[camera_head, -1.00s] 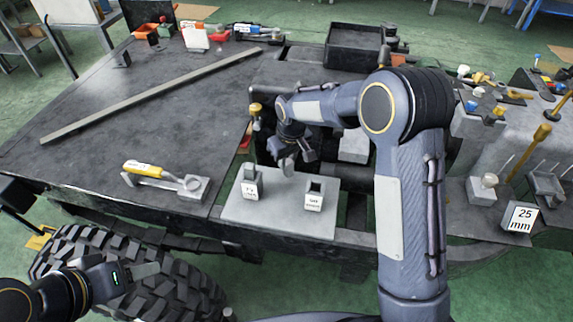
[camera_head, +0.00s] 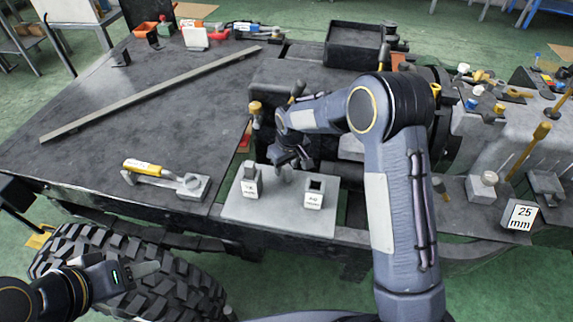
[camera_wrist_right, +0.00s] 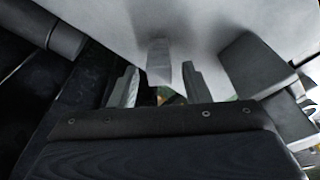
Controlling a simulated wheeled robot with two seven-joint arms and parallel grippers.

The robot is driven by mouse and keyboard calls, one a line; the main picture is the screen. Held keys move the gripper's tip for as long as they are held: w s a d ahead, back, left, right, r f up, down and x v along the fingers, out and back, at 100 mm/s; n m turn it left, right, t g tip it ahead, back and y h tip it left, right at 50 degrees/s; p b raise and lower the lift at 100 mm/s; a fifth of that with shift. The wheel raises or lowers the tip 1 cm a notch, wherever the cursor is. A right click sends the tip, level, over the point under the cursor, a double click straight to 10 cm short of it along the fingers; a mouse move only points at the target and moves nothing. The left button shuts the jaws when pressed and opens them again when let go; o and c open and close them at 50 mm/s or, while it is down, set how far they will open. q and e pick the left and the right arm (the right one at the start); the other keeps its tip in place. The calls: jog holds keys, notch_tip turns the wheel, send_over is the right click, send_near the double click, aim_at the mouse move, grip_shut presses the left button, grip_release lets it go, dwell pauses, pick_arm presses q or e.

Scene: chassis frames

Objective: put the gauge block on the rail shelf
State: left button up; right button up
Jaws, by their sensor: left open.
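A small upright pale metal block (camera_wrist_right: 160,62), which looks like the gauge block, stands on the pale plate in the right wrist view. My right gripper (camera_wrist_right: 160,82) is open, with one finger on each side of the block and gaps showing. In the head view my right gripper (camera_head: 290,166) is low over the back part of the plate (camera_head: 275,218), and its fingers are mostly hidden. My left gripper (camera_head: 146,270) is open and empty in front of the tyre. A grey ledge (camera_head: 462,212) at the right may be the rail shelf; I cannot tell for sure.
Two labelled metal holders, a left one (camera_head: 249,184) and a right one (camera_head: 314,195), stand on the plate near my right gripper.

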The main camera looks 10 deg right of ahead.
jog(key=shift+r, duration=0.65)
notch_tip(320, 180, up, 11)
jog(key=s, duration=0.1)
jog(key=shift+s+d, duration=0.35)
jog(key=shift+d, duration=0.05)
jog(key=s+d+r+m+t+y, duration=0.1)
jog(key=s+d+r+m, duration=0.1)
jog(key=s+d+r, duration=0.35)
jog(key=s+d+r+m+t+y, duration=0.1)
jog(key=s+d+r+y, duration=0.15)
jog(key=s, duration=0.65)
jog(key=s+f+m+t, duration=0.2)
jog(key=s+m, duration=0.1)
jog(key=s, duration=1.4)
jog(key=shift+d, duration=0.2)
jog(key=shift+s, duration=0.1)
